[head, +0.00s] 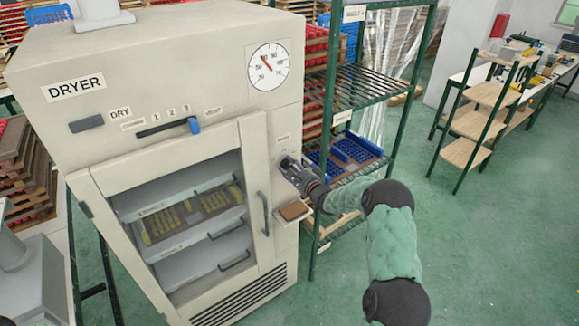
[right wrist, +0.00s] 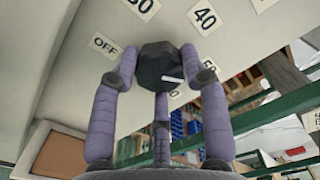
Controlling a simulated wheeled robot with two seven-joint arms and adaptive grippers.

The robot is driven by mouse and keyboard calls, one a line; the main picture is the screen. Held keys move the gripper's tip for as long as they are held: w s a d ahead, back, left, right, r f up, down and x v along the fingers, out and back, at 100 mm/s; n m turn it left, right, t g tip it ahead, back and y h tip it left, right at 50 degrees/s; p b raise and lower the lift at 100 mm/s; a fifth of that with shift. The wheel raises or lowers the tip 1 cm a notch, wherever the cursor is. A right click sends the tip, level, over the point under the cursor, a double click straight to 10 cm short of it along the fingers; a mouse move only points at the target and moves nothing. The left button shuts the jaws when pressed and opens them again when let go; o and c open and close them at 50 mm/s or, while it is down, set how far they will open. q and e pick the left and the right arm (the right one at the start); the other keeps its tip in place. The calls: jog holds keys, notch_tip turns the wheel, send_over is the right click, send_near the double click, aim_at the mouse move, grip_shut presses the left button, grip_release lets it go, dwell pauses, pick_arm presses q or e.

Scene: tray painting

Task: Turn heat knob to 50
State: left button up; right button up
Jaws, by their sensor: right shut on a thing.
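The heat knob (right wrist: 160,64) is a dark faceted knob on the dryer's pale front, with a white line toward its lower right side. Labels around it read OFF (right wrist: 104,45) and 40 (right wrist: 205,17). Another label at the top is cut off, and one below the knob is mostly hidden. My right gripper (right wrist: 160,66) is shut on the knob, one finger on each side. In the head view my right gripper (head: 290,166) is at the dryer (head: 85,140), right of the door, and covers the knob. My left gripper is not in view.
A round dial (head: 268,66) is above the knob, its red needle tilted up left. A slider (head: 194,125) and a door handle (head: 263,213) are on the front. A small brown-topped ledge (head: 293,210) lies below my gripper. A green rack (head: 368,92) stands close at right.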

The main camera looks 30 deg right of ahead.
jog(key=shift+a+f, duration=0.1)
jog(key=shift+f, duration=0.1)
dwell(0.3)
jog(key=o, duration=1)
jog(key=shift+o, duration=0.8)
jog(key=shift+r, duration=0.1)
jog(key=shift+s, duration=0.1)
jog(key=s+d, duration=0.1)
jog(key=s, duration=1)
jog(key=shift+s, duration=0.4)
